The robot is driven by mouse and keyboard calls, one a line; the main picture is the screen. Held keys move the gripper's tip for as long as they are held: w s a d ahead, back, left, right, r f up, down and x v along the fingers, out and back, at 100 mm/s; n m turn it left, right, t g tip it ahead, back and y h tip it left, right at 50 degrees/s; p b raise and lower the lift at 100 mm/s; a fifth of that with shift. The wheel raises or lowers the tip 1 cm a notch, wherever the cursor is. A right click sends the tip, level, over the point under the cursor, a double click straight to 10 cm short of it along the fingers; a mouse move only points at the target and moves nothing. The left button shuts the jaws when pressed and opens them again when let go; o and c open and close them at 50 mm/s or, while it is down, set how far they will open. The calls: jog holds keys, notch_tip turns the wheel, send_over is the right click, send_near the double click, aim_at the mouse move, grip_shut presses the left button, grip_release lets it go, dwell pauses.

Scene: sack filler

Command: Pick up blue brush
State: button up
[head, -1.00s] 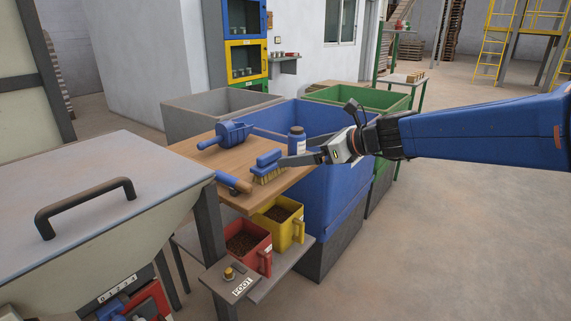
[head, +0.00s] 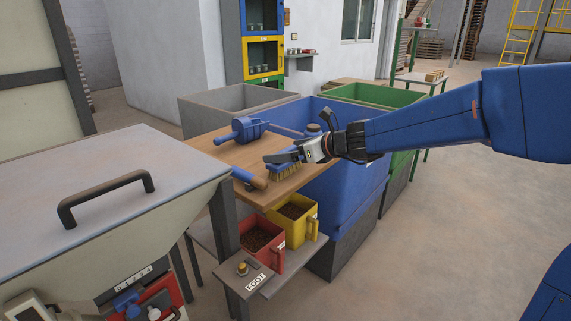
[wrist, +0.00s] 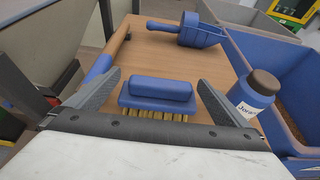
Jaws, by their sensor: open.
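The blue brush (wrist: 158,96) lies bristles down on the wooden table (wrist: 160,55), its handle block on top and pale bristles below. In the head view the brush (head: 283,168) is partly hidden by my gripper (head: 285,158). In the wrist view my gripper (wrist: 158,92) is open, with one dark finger on each side of the brush. A gap shows between the brush and each finger, and nothing is held.
A blue scoop (wrist: 188,32) lies farther back, and a blue-handled tool (head: 248,178) lies at the table's left edge. Large blue (head: 345,190), grey and green bins stand behind and beside the table.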

jog(key=shift+x, duration=2.6)
jog(key=shift+c, duration=0.6)
jog(key=c, duration=1.1)
